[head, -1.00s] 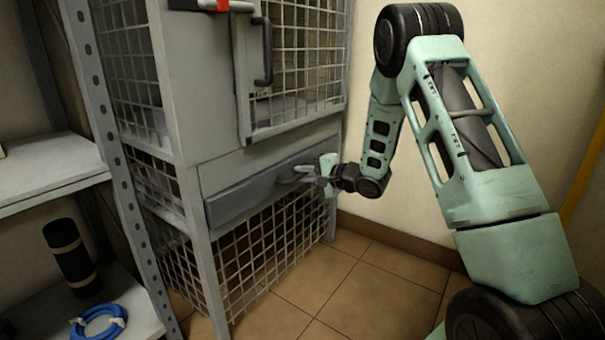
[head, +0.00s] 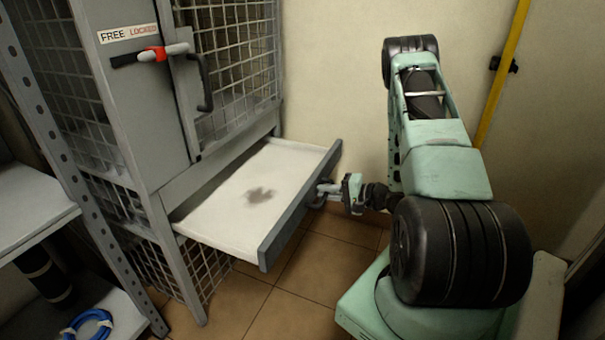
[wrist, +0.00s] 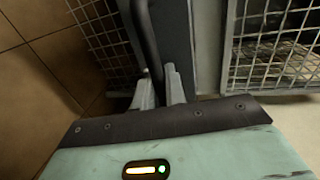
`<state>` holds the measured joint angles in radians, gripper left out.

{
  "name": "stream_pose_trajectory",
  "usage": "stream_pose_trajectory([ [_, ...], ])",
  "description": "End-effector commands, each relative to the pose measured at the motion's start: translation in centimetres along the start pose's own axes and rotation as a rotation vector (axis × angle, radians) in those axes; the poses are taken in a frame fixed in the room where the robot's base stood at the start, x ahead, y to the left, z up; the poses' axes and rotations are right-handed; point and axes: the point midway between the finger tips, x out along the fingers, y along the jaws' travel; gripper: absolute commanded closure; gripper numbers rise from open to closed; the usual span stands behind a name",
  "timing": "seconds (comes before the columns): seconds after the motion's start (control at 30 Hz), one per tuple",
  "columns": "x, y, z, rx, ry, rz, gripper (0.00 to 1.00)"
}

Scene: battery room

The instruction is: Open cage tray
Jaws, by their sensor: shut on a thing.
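The cage tray (head: 225,215) is a flat white tray with a dark stain and a grey front panel (head: 300,212). In the head view it stands well out of the grey mesh cage (head: 130,120). My gripper (head: 322,192) is at the front panel, shut on the tray's handle. In the wrist view the gripper fingers (wrist: 160,88) close on the dark bar handle (wrist: 147,40). My gripper partly hides the handle in the head view.
The cage door above has a red and grey latch (head: 155,54) beside a FREE/LOCKED label (head: 128,33). A shelf rack (head: 30,205) with a blue cable coil (head: 88,322) stands at the left. Tiled floor (head: 325,262) is clear below the tray. A yellow pole (head: 503,75) stands at the right wall.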

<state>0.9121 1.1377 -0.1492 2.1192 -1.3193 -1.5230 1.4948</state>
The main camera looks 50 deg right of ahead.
Motion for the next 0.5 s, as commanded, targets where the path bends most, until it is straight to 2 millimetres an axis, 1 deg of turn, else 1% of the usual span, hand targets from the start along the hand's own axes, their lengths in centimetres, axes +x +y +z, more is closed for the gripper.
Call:
stream_pose_trajectory([
  [0.03, -1.1, -0.2, 0.0, 0.004, 0.000, 0.000, 1.00],
  [0.2, -3.1, 0.4, 0.1, 0.001, -0.003, -0.002, 1.00],
  [0.33, -3.8, 0.7, 0.1, 0.001, -0.003, -0.001, 1.00],
  [0.5, -4.0, 0.8, 0.1, 0.000, -0.004, -0.001, 1.00],
])
